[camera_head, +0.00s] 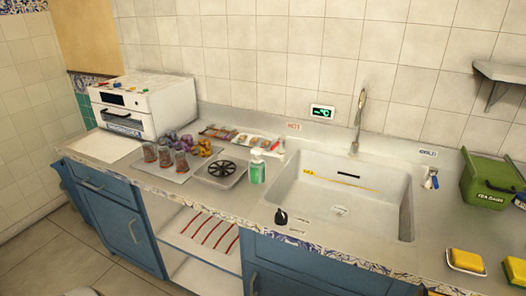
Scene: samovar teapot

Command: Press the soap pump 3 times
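The soap pump (257,171) is a small green bottle with a white pump head. Neither of my grippers shows in the head view, and nothing touches the bottle.
The sink (340,205) lies right of the bottle, with a tall faucet (358,124) behind. A small black object (281,216) sits at the sink's front left. A green crate (490,184) stands right.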

